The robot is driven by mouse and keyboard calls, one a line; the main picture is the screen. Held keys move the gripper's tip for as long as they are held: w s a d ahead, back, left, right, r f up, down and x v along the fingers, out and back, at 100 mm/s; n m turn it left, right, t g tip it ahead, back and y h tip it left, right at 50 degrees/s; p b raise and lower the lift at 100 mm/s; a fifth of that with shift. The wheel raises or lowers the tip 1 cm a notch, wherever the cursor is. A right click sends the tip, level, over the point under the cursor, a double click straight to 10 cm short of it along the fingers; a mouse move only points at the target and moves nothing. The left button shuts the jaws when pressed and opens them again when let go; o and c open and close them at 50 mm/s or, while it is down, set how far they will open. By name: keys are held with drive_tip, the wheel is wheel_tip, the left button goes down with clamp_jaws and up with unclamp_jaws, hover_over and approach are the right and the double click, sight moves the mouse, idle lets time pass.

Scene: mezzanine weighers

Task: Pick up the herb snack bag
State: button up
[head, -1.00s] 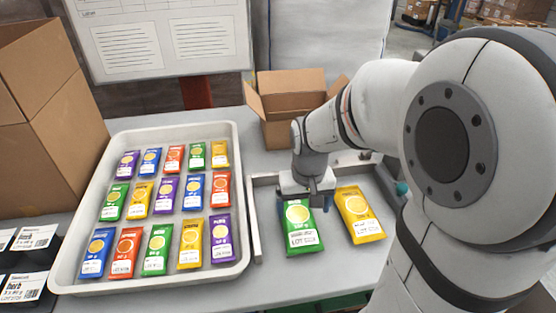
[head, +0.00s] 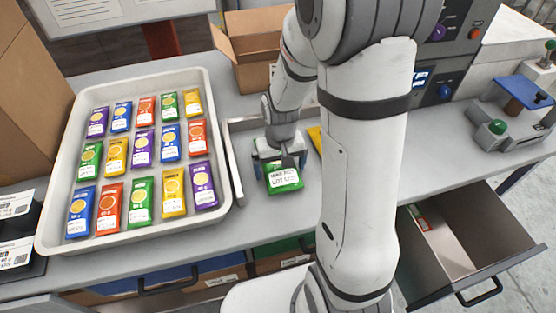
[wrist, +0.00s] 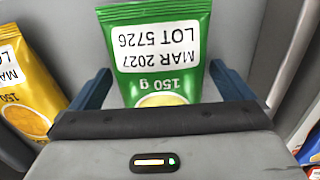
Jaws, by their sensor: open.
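A green snack bag (head: 285,180) with a white label lies on the grey surface right of the big tray; its flavour name is hidden. In the wrist view the green bag (wrist: 165,50) shows "LOT 5726", "MAR 2027" and "150 g" upside down. My gripper (head: 280,166) is over its upper part in the head view, open, with one blue finger on each side. In the wrist view my gripper (wrist: 160,90) has the bag between its fingers, with gaps beside it. The gripper body hides the rest of the bag.
A yellow bag (wrist: 22,85) lies beside the green one, mostly behind my arm in the head view. A pale tray (head: 222,140) of several coloured bags stands left. A metal rim (head: 234,170), a cardboard box (head: 262,70) and an open drawer (head: 470,235) are nearby.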

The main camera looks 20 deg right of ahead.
drive_tip(key=shift+c, duration=0.2)
drive_tip(key=c, duration=0.8)
drive_tip(key=shift+c, duration=0.2)
